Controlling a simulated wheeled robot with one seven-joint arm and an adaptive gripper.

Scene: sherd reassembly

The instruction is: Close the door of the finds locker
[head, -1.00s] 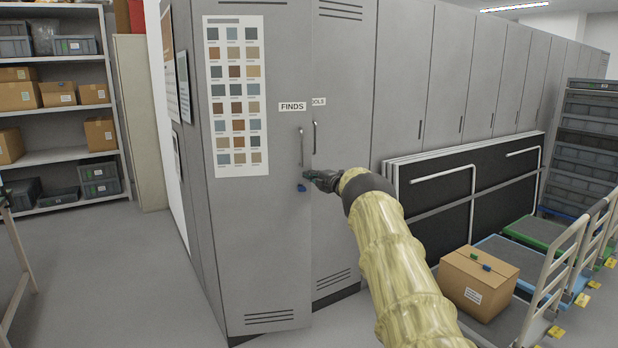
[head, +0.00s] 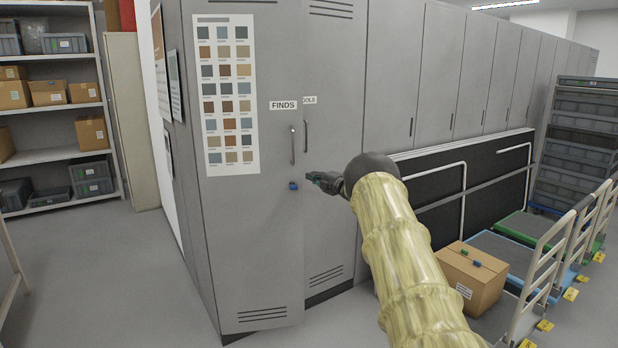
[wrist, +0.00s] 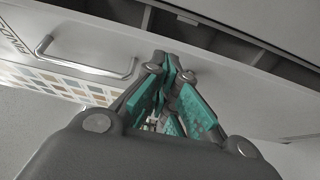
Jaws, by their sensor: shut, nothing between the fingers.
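The finds locker door (head: 260,240) is a tall grey panel with a FINDS label (head: 283,105), a colour chart and a vertical bar handle (head: 292,145). It stands ajar, its right edge proud of the neighbouring locker front. A small blue padlock-like piece (head: 293,185) sits below the handle. My gripper (head: 311,178) is shut and empty, just right of the door's free edge near the blue piece. In the wrist view the shut fingertips (wrist: 174,65) are close to the door (wrist: 110,35), beside its handle (wrist: 85,62); contact cannot be told. Dark gaps show beyond the door's edge.
A grey locker (head: 335,220) with a partly hidden label adjoins on the right. Black panels (head: 490,190) lean on the lockers behind trolleys, one carrying a cardboard box (head: 468,280). Shelving (head: 55,155) stands at the left. The floor (head: 110,270) left of the locker is clear.

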